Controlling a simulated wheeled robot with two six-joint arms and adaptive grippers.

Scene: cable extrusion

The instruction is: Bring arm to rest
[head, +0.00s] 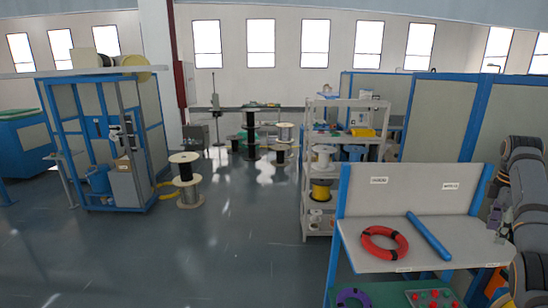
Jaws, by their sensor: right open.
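My right arm (526,185) stands folded at the right edge of the head view. Its gripper (497,220) hangs beside the right end of the grey workbench (420,236). The gripper is open, and I see nothing held in it. A red ring-shaped coil (385,244) lies on the bench top at the left. A blue cylinder (428,235) lies slantwise to the right of the coil. The gripper is apart from both. My left arm and left gripper are out of view.
Below the bench top are a purple ring (353,298) and a pale panel with red knobs (432,299). A shelf rack with spools (323,190) stands behind the bench. A blue-framed machine (103,150) stands far left. Floor (225,240) between is open.

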